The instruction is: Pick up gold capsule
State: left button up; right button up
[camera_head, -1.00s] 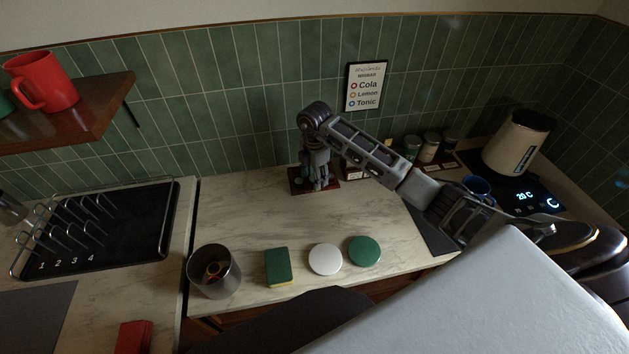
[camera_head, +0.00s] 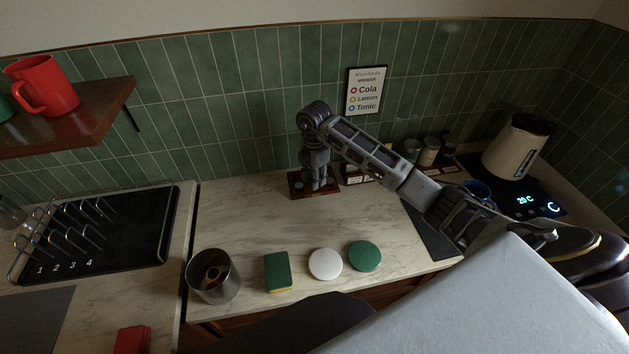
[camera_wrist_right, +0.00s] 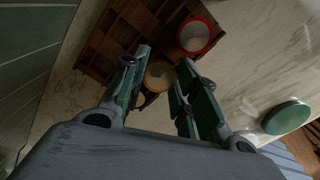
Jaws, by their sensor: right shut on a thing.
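The gold capsule (camera_wrist_right: 160,76) shows in the right wrist view as a round gold-rimmed disc with a pale face, between the two fingers. My right gripper (camera_wrist_right: 158,88) is shut on it, one finger on each side. In the head view my right gripper (camera_head: 317,184) points down over the small wooden tray (camera_head: 298,189) near the back wall, and it hides the capsule there. The tray's wooden dividers (camera_wrist_right: 128,34) show in the wrist view, below the fingers. My left gripper is in neither view.
A red-rimmed capsule (camera_wrist_right: 195,37) is close beside the right gripper. Condiment jars (camera_head: 430,151), a blue mug (camera_head: 478,188) and a kettle (camera_head: 517,147) stand to the right. A metal canister (camera_head: 214,277), sponge (camera_head: 278,272), white disc (camera_head: 325,264) and green disc (camera_head: 365,256) line the front. The counter's middle is clear.

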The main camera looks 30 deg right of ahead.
jog(key=shift+r+b, duration=0.6)
jog(key=shift+r, duration=3.65)
